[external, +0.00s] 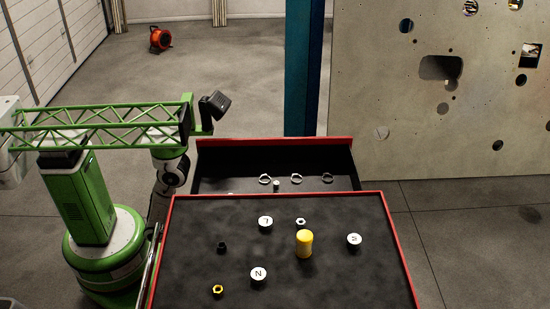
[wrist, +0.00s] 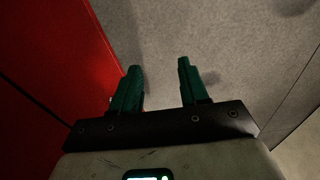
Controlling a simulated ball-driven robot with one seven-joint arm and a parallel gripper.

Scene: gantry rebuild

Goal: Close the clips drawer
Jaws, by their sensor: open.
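The clips drawer (external: 345,160) stands pulled out at the far side of the black-topped, red-edged cabinet (external: 190,285). Its red front (external: 275,142) faces away from the camera. Several ring-shaped clips (external: 296,178) and a small pale piece lie inside. My gripper (wrist: 160,68) shows in the wrist view with two green fingers apart and nothing between them. A red panel (wrist: 45,65) is left of the fingers; I cannot tell whether it is the drawer front or the cabinet side. In the external view my arm hangs left of the drawer, and the fingers cannot be made out.
On the cabinet top stand a yellow cylinder (external: 304,244), several white-topped round pieces (external: 258,277), a yellow nut (external: 218,290) and a black piece (external: 221,247). A blue column (external: 300,70) and a concrete panel (external: 440,120) stand beyond.

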